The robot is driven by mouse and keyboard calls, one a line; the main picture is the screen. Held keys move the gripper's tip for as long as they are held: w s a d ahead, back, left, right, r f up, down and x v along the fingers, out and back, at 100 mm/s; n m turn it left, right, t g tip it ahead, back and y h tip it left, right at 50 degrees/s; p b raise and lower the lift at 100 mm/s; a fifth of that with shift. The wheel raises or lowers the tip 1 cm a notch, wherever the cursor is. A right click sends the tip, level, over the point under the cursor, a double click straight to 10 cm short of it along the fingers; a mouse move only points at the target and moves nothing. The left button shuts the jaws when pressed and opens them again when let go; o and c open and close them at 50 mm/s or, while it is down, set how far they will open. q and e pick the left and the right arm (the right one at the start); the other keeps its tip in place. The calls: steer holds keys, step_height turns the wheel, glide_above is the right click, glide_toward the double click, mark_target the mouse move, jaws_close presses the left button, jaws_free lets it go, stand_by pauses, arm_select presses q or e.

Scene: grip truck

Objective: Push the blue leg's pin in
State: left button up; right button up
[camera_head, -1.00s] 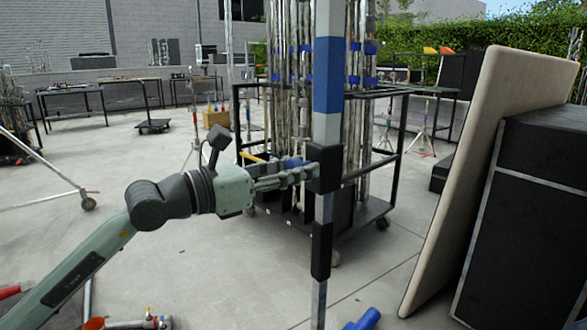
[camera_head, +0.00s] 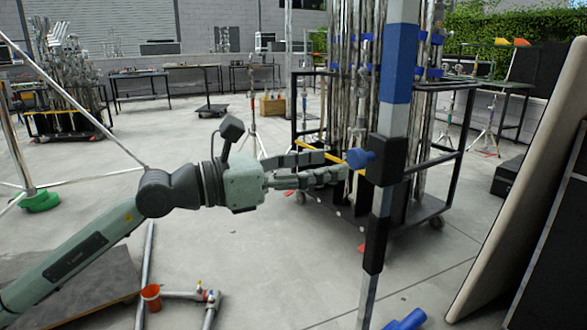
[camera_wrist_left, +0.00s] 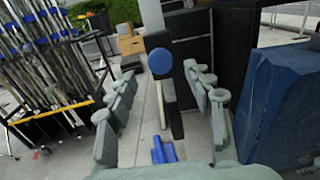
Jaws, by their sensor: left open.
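The blue leg (camera_head: 396,75) stands upright at right of centre in the head view, a pale post with a blue band and black collars. Its pin has a round blue knob (camera_head: 358,158) on the left side of the upper black collar (camera_head: 386,160). In the left wrist view the knob (camera_wrist_left: 160,61) faces me, above the middle of the gap between the fingers. My left gripper (camera_head: 335,168) is open and empty, its fingertips just left of the knob; contact cannot be told. The open fingers (camera_wrist_left: 160,100) also show in the wrist view. My right gripper is not in view.
A black wheeled cart (camera_head: 440,205) of metal poles stands behind the leg. A beige panel (camera_head: 525,180) leans at the right. A blue pipe piece (camera_head: 408,320) lies by the leg's lower end. An orange cup (camera_head: 151,297) and pipe fittings are at lower left. Floor between is clear.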

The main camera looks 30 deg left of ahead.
arm_select(q)
steer(key=shift+v, duration=2.35)
steer(key=w+a+f+n+t+y, duration=0.2)
steer(key=a+f+n+t+y, duration=0.15)
steer(key=a+n, duration=0.45)
steer(key=w+a+f+n+t+y, duration=0.3)
steer(key=a+n+t+y, duration=0.1)
steer(key=n, duration=0.7)
steer(key=s+a+f+n+g+y, duration=0.1)
steer(key=a+f+n+g+y, duration=0.3)
steer(key=f+n, duration=0.45)
steer(key=a+f+n+g+y, duration=0.25)
steer(key=f+n+y, duration=0.3)
steer(key=f, duration=0.55)
steer(key=s+d+f+n+g+h, duration=0.1)
steer(key=s+d+f+n+g, duration=0.25)
steer(key=f, duration=0.55)
steer(key=s+d+f+n+g+h, duration=0.1)
steer(key=s+d+f+n+g, duration=0.15)
steer(key=s+f, duration=0.45)
steer(key=s+d+f+n+g+h, duration=0.1)
steer(key=s+d+f+n+g, duration=0.15)
steer(key=f, duration=0.85)
steer(key=s+d+f+g+h, duration=0.1)
steer(key=s+d+f+g, duration=0.2)
steer(key=s+d+f, duration=0.3)
steer(key=shift+s+d+f+g+h, duration=0.25)
steer(key=shift+s+d+g+h, duration=0.2)
steer(key=shift+s, duration=0.55)
